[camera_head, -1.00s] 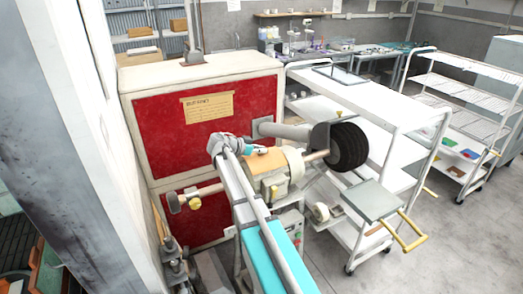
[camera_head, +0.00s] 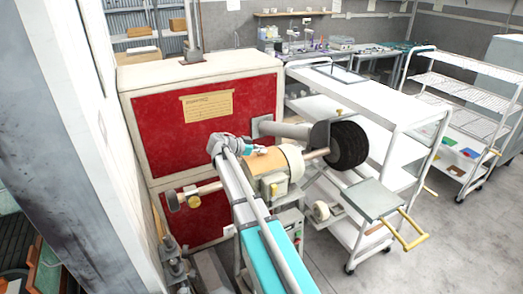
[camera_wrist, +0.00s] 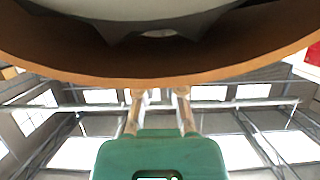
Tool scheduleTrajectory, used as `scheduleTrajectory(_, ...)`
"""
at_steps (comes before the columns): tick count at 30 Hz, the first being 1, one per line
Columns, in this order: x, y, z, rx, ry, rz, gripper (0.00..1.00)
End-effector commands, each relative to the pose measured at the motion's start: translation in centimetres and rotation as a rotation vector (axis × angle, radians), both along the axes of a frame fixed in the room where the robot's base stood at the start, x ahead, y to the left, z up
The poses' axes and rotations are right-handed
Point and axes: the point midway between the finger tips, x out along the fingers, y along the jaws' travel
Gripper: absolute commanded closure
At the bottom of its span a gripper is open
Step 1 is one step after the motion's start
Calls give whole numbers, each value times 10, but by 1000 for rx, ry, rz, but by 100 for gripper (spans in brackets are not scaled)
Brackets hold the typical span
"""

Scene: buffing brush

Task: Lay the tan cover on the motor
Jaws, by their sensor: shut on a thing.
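The tan cover (camera_head: 264,162) is a curved shell at the top of the cream motor (camera_head: 284,183) on the buffing machine. In the wrist view the cover (camera_wrist: 75,68) is a wide tan arc, with a pale rounded body, seemingly the motor (camera_wrist: 150,8), inside its curve and a dark gap between them. My gripper (camera_wrist: 160,95) has both fingers shut on the cover's edge. In the head view my gripper (camera_head: 259,149) is small and partly hidden by my arm. I cannot tell whether the cover rests fully on the motor.
A black wheel (camera_head: 348,145) is on the shaft right of the motor, and a smaller wheel (camera_head: 174,202) is on the left. A red-fronted cabinet (camera_head: 200,130) stands close behind. White trolleys (camera_head: 375,95) stand to the right. Open floor (camera_head: 440,240) lies at lower right.

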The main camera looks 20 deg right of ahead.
Motion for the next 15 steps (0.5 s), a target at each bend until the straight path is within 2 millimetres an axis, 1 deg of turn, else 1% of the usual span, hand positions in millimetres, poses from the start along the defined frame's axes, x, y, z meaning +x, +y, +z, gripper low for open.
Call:
scheduleTrajectory(4, 0, 0, -3, 0, 0, 0, 100)
scheduleTrajectory(5, 0, 0, -3, 0, 0, 0, 85)
scheduleTrajectory(9, 0, 0, -2, 0, 0, 1, 59)
scheduleTrajectory(11, 0, 1, -2, 0, 0, 1, 48)
scheduleTrajectory(15, 0, 1, -2, 0, 0, 1, 47)
